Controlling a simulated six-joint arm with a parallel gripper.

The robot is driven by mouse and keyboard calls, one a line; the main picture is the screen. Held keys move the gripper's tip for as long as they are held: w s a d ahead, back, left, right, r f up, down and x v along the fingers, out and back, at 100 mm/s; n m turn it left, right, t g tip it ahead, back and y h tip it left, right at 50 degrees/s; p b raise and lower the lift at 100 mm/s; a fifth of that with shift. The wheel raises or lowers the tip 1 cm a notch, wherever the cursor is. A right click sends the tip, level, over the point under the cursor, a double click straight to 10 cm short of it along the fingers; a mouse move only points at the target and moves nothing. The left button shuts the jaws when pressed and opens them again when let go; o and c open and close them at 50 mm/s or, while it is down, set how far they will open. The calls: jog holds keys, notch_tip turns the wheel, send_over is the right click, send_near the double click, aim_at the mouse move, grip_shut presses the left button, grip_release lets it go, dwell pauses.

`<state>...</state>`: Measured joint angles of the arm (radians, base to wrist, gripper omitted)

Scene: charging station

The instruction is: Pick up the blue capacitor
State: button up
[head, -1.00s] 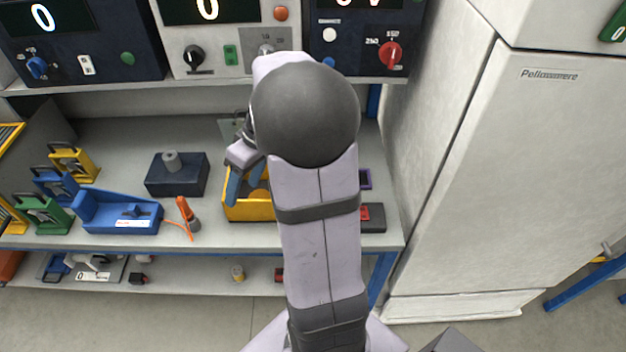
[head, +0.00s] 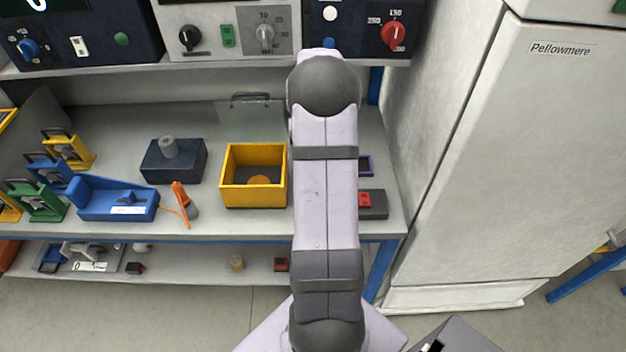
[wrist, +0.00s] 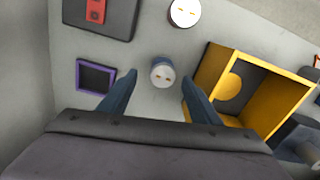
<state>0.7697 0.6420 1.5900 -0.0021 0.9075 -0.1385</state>
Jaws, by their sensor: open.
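The blue capacitor (wrist: 162,76) stands upright on the bench in the wrist view, a small cylinder with a pale top and a blue side. In the head view my arm hides it. My gripper (wrist: 159,82) is open, with one dark blue finger on each side of the capacitor in the picture. I cannot tell how far above it the fingertips are. A second pale-topped cylinder (wrist: 184,12) stands farther up in the wrist view; its body colour is hard to tell.
A yellow open box (head: 253,201) stands close to the capacitor; it also shows in the wrist view (wrist: 287,103). A purple-rimmed square (wrist: 97,77) and a dark block with a red part (wrist: 97,22) lie opposite. A navy block (head: 174,163) stands left of the box.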

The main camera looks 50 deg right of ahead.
jog(key=shift+w+a+f+p, duration=0.1)
jog(key=shift+f+p, duration=0.6)
jog(key=shift+f, duration=1.1)
jog(key=shift+w+a+f+p, duration=0.1)
jog(key=shift+f+p, duration=0.6)
jog(key=shift+f, duration=1.05)
jog(key=c, duration=1.2)
